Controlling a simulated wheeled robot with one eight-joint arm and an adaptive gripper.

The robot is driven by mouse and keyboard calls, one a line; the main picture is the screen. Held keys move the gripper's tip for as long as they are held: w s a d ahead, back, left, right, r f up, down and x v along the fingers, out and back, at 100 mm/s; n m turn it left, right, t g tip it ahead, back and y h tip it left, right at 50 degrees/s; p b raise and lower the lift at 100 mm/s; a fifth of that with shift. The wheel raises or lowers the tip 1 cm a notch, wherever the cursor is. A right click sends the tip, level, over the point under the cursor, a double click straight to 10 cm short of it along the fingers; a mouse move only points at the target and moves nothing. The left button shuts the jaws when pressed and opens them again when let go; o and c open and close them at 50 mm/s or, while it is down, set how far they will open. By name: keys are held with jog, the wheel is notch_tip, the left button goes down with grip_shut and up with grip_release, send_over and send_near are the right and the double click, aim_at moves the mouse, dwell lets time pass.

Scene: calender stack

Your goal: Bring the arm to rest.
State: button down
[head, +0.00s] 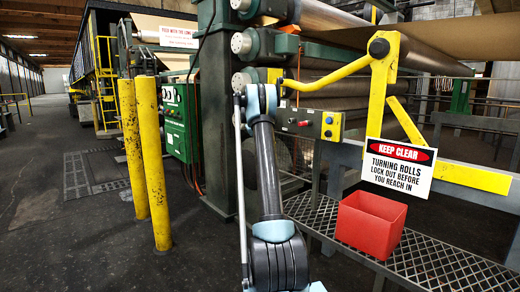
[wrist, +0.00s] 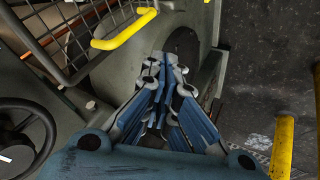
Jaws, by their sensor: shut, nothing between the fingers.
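My gripper (wrist: 168,62) shows in the wrist view with its blue and grey fingers drawn together, shut and empty. Beyond its tips is a dark round opening or disc on a grey-green machine frame (wrist: 205,50). No contact between the fingers and the frame can be made out. In the head view my arm rises in front of the calender stack (head: 340,85); the gripper itself cannot be made out there.
In the wrist view a yellow handle (wrist: 123,30) and wire mesh (wrist: 75,35) lie upper left, a handwheel (wrist: 20,140) left. Yellow posts (head: 153,160) stand left in the head view. A red bin (head: 370,222) sits on a mesh shelf (head: 440,258). Open floor lies left.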

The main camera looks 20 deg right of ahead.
jog(key=s+a+r, duration=0.3)
jog(key=s, duration=0.4)
jog(key=s+a+r+y, duration=0.1)
jog(key=s+a+r, duration=0.15)
jog(key=s, duration=0.45)
jog(key=s+a+r, duration=0.2)
jog(key=s+r, duration=0.1)
jog(key=s, duration=0.4)
jog(key=s+a+g+y, duration=0.1)
jog(key=s+a, duration=0.2)
jog(key=s, duration=0.7)
jog(key=s+a+g, duration=0.1)
jog(key=s+a, duration=0.1)
jog(key=s, duration=0.8)
jog(key=s+a+f+y, duration=0.1)
jog(key=s+a+f, duration=0.1)
jog(key=s+f, duration=0.5)
jog(key=s+a+f+g, duration=0.1)
jog(key=s+a+f, duration=0.2)
jog(key=s, duration=1.5)
jog(key=s+a+f+m+y, duration=0.1)
jog(key=s+a+f, duration=0.2)
jog(key=s+f, duration=0.8)
jog(key=shift+s+f+g+y, duration=0.3)
jog(key=shift+s+f, duration=0.1)
jog(key=shift+s, duration=0.75)
jog(key=shift+d, duration=0.1)
